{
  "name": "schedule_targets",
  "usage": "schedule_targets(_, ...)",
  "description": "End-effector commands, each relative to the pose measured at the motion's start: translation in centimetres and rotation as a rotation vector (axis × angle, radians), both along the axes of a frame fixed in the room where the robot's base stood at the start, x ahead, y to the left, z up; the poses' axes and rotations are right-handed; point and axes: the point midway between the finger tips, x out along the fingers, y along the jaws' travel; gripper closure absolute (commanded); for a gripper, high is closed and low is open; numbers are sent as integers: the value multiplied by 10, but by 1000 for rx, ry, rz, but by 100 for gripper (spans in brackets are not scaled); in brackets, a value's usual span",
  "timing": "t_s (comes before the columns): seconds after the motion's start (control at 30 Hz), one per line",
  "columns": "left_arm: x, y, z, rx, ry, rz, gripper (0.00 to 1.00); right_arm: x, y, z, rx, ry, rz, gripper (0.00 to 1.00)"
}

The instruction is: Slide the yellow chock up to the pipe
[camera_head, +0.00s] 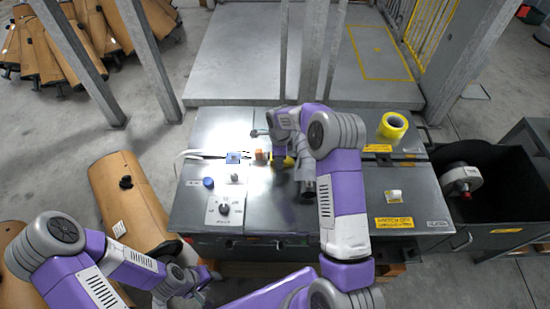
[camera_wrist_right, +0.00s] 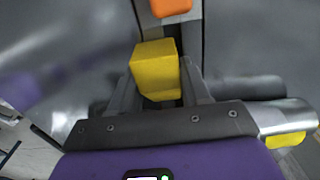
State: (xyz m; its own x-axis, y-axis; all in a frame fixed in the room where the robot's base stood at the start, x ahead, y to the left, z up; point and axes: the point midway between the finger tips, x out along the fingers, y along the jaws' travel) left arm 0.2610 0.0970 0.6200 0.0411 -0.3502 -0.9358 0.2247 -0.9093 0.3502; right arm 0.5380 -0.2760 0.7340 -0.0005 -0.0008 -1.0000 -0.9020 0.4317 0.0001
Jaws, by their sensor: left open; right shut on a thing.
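The yellow chock (camera_wrist_right: 157,72) sits between the fingers of my right gripper (camera_wrist_right: 156,88) in the right wrist view, and the gripper is shut on it. In the head view a little of the chock (camera_head: 289,162) shows beside the right gripper (camera_head: 281,164), low over the grey bench. A shiny metal pipe (camera_wrist_right: 285,115) lies to the right of the gripper in the wrist view. In the head view it (camera_head: 307,187) is mostly hidden by my right arm. I cannot tell the gap between chock and pipe. My left gripper (camera_head: 207,277) is open, low at the bottom left, off the bench.
An orange block (camera_wrist_right: 170,8) stands just beyond the chock; it also shows in the head view (camera_head: 261,156). A switch panel (camera_head: 224,210) and a blue button (camera_head: 208,183) lie on the bench's left. A yellow tape roll (camera_head: 392,126) is at back right. A black bin (camera_head: 490,205) stands right.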

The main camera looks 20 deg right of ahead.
Motion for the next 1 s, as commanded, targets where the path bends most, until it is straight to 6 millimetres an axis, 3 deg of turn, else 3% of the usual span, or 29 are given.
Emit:
schedule_targets(0.3, 0, 0, 1, 0, 0, 0, 57, -5, -21, 0, 1, 0, 4, 87)
schedule_targets(0.7, 0, 0, 1, 0, 0, 0, 57, -5, -24, 0, 0, -1, 5, 87)
schedule_targets(0.73, 0, 0, 1, 0, 0, 0, 57, -5, -24, 0, 1, 0, 5, 50)
schedule_targets(0.9, 0, 0, 1, 0, 0, 0, 57, -5, -24, 0, 0, -1, 5, 24)
schedule_targets(1.0, 0, 0, 1, 0, 0, 0, 57, -5, -24, 0, 1, 0, 5, 23)
